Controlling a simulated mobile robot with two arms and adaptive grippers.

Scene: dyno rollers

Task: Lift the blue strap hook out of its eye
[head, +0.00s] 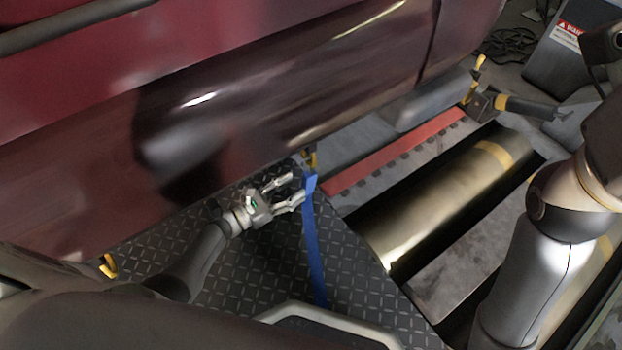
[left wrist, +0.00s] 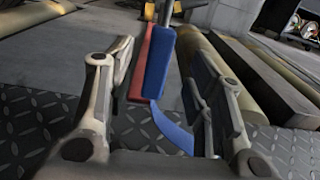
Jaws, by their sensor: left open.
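The blue strap (head: 314,250) runs up from the diamond-plate floor to a small yellow fitting (head: 312,160) under the maroon car's sill. I cannot tell hook from eye there. My left gripper (head: 297,187) is open, just left of the strap's top. In its wrist view the strap top lies between the two fingers, with gaps on both sides. My right gripper is not in view.
The maroon car body (head: 250,120) overhangs close above my left gripper. A roller (head: 450,200) lies to the right, beside a red strip (head: 395,150). Another yellow hook (head: 108,265) hangs at the left. A dark box with a warning label (head: 575,45) stands at the back right.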

